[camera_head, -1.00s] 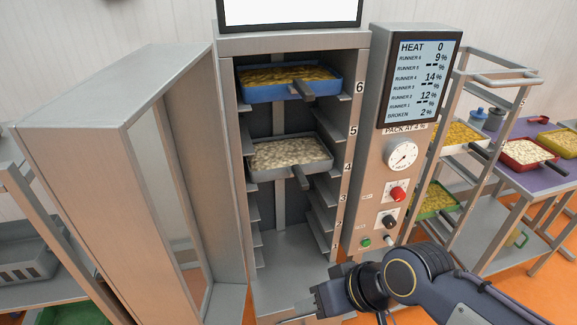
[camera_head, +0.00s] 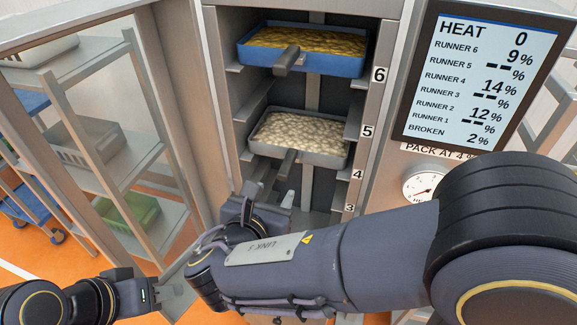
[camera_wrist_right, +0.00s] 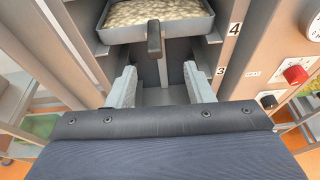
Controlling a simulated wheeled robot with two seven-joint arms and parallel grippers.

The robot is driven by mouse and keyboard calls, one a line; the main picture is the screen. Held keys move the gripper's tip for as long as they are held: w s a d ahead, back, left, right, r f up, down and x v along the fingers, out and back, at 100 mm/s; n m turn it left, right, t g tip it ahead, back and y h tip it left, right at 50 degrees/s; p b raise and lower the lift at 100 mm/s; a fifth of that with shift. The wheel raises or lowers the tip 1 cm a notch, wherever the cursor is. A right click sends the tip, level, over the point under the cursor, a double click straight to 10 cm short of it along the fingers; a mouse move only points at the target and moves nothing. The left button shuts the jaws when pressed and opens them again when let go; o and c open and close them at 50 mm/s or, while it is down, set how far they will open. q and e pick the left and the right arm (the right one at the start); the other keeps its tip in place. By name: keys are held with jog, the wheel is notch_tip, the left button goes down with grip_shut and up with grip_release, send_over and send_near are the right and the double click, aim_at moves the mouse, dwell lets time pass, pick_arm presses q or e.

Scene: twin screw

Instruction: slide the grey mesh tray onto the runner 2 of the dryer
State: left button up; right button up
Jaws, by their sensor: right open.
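A grey tray (camera_head: 298,140) of pale pieces sits in the dryer at the level marked 4, its dark handle (camera_head: 287,163) pointing out. Mesh cannot be made out. My right gripper (camera_head: 268,197) is open and empty in front of the dryer, just below that handle. In the right wrist view the handle (camera_wrist_right: 154,40) hangs above and between the two fingers (camera_wrist_right: 160,88), apart from them. The dryer's lower runners, including runner 2, are hidden behind my right arm in the head view. My left gripper (camera_head: 150,293) is low at left; its fingers are unclear.
A blue tray (camera_head: 305,62) of yellow pieces sits at level 6 above. The dryer's open door (camera_head: 180,110) stands at left, with a rack (camera_head: 120,180) holding grey and green trays beyond it. The display panel (camera_head: 480,80) and gauge (camera_head: 424,187) are at right.

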aim_at(287, 164)
jog(key=b+x, duration=0.1)
jog(key=x, duration=0.3)
jog(key=b+x, duration=0.1)
jog(key=x, duration=0.3)
jog(key=b+x, duration=0.2)
jog(key=x, duration=0.3)
jog(key=shift+w+a+r, duration=0.1)
jog(key=shift+w+a, duration=0.05)
jog(key=shift+a, duration=0.3)
jog(key=shift+w+d, duration=0.1)
jog(key=shift+w, duration=0.3)
jog(key=c, duration=0.7)
jog(key=shift+c, duration=0.2)
grip_shut()
